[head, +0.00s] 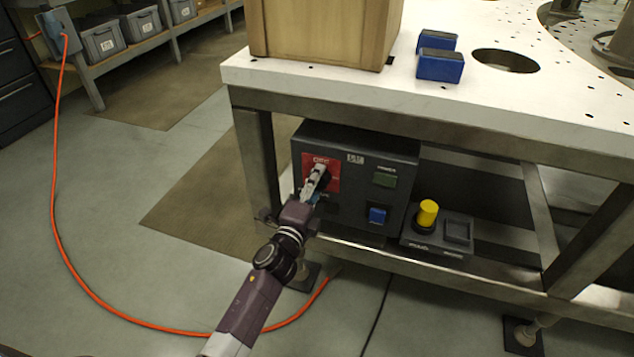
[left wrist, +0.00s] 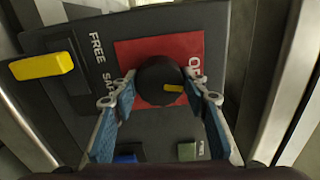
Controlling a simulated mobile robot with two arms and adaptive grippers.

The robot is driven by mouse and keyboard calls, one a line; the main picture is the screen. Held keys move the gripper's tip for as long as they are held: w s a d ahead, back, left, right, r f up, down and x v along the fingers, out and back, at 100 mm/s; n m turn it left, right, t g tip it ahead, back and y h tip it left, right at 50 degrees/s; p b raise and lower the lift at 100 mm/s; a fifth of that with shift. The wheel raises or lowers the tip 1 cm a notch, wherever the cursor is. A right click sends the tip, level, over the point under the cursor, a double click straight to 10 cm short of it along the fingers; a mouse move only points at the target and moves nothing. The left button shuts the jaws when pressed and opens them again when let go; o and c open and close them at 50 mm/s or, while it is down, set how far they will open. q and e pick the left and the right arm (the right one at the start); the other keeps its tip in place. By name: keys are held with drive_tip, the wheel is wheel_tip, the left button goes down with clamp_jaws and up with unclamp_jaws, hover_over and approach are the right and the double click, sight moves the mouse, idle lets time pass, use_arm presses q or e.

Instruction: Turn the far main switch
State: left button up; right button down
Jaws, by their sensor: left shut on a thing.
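The main switch is a black round knob (left wrist: 160,82) with a short yellow mark, on a red plate (left wrist: 128,55). In the left wrist view the mark points to the right, towards the side with partly hidden white lettering. In the head view the red plate (head: 332,170) is on the upper left of a dark control box (head: 345,145) under the table. My left gripper (head: 318,178) is shut on the knob, and its two blue-padded fingers (left wrist: 160,92) flank it in the left wrist view. It hides most of the knob in the head view. My right gripper is not in view.
A yellow handle (left wrist: 42,65) beside FREE lettering sits close to the switch. The box has green (head: 384,180) and blue (head: 377,215) buttons. A small panel (head: 420,241) with a yellow knob (head: 428,213) stands at right. The white table (head: 500,100) overhangs; an orange cable (head: 90,285) crosses the floor.

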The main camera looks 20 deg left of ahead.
use_arm(q)
drive_tip(key=shift+f+n, duration=0.1)
drive_tip(key=shift+n, duration=1)
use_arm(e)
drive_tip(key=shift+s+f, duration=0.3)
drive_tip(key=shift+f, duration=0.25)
use_arm(q)
drive_tip(key=shift+n, duration=0.3)
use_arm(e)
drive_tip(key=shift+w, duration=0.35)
use_arm(q)
drive_tip(key=o, duration=1.1)
drive_tip(key=shift+o, duration=0.3)
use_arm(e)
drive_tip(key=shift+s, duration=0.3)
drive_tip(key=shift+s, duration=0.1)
use_arm(q)
drive_tip(key=shift+s, duration=0.1)
